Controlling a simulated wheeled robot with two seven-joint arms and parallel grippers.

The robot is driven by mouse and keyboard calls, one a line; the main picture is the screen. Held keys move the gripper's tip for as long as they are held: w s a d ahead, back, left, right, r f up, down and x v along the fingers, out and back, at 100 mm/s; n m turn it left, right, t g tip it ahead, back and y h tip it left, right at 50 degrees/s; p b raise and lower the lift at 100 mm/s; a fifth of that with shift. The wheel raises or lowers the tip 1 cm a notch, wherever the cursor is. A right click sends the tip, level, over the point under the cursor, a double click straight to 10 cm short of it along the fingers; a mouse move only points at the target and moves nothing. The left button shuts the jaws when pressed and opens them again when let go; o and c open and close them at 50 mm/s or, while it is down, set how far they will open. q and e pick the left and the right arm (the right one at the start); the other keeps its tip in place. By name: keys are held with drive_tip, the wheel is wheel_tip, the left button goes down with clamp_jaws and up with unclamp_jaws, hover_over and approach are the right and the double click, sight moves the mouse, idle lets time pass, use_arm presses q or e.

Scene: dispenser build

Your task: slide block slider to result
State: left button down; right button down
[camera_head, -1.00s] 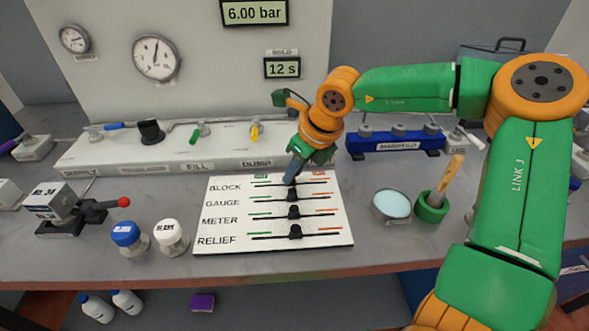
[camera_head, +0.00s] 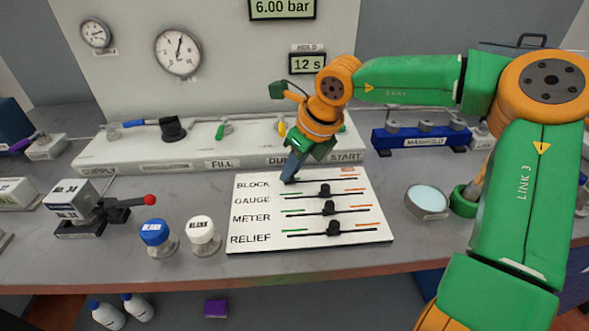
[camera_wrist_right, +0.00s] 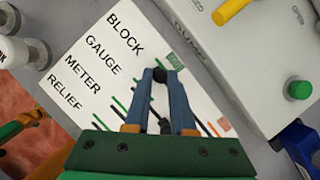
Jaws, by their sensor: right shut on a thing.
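The white slider panel (camera_head: 260,228) lies on the table, with rows labelled BLOCK, GAUGE, METER and RELIEF. My right gripper (camera_head: 289,181) reaches down onto the BLOCK row, near the left, green-marked end of its track. In the right wrist view its fingers (camera_wrist_right: 160,78) are shut on the black block slider knob (camera_wrist_right: 160,75). In the head view the gripper hides that knob. The gauge slider (camera_head: 325,189), meter slider (camera_head: 329,208) and relief slider (camera_head: 334,226) stand near the middle of their tracks. My left gripper is not in view.
Behind the panel is a white console (camera_head: 197,153) with valve handles. A blue manifold (camera_head: 425,137) stands at the back right. A blue-topped knob (camera_head: 155,234) and a white-topped knob (camera_head: 203,231) stand left of the panel. A round dish (camera_head: 428,201) is to its right.

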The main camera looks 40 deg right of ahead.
drive_tip(key=shift+a, duration=0.1)
drive_tip(key=c, duration=0.8)
unclamp_jaws()
drive_tip(key=shift+a, duration=0.1)
drive_tip(key=shift+o, duration=0.2)
drive_tip(key=shift+w+a, duration=0.1)
drive_tip(key=shift+r, duration=0.15)
drive_tip(key=v, duration=0.6)
drive_tip(key=shift+s+r, duration=0.25)
drive_tip(key=shift+r, duration=0.15)
